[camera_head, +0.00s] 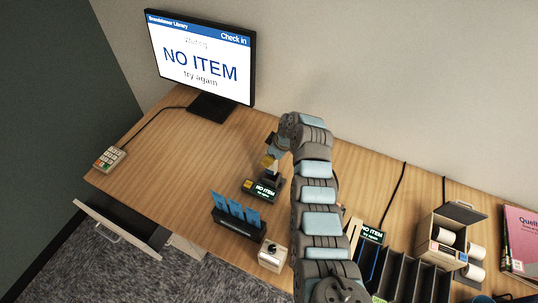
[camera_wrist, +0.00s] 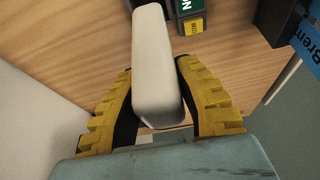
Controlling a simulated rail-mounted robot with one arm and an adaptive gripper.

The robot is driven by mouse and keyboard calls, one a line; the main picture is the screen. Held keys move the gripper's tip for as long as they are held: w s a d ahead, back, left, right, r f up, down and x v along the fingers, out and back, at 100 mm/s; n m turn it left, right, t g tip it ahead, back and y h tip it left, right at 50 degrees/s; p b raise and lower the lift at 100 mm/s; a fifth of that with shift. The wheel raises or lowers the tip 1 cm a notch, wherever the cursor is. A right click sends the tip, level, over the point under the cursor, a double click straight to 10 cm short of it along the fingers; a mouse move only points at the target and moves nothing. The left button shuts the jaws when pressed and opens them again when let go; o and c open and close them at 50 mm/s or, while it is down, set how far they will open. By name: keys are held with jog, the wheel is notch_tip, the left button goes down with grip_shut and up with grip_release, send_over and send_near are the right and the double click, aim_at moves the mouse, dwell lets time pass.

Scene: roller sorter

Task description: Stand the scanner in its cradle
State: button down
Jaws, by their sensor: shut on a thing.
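My gripper (camera_head: 268,163) hangs over the middle of the desk, above a small dark unit whose display reads NO ITEM (camera_head: 262,190). In the wrist view my yellow-padded fingers are shut on a long, pale, rounded block, which looks like the scanner (camera_wrist: 157,65). The block sticks out past the fingertips, over the wooden desk. In the head view I cannot make it out, because my gripper and arm hide it. Part of the display unit (camera_wrist: 190,14) shows just beyond the block in the wrist view. I cannot tell for sure which thing is the cradle.
A monitor (camera_head: 203,58) reading "NO ITEM try again" stands at the back left, with a keypad (camera_head: 110,158) at the left edge. A holder with blue cards (camera_head: 237,222) and a box with a black knob (camera_head: 273,255) stand near the front. Black dividers (camera_head: 405,275) lie right.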

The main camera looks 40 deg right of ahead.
aim_at(269, 169)
jog(key=shift+f+b, duration=2.25)
jog(key=shift+f, duration=1.1)
jog(key=shift+f+b, duration=0.4)
jog(key=shift+f, duration=0.1)
jog(key=c, duration=0.8)
grip_release()
jog(key=shift+v, duration=6)
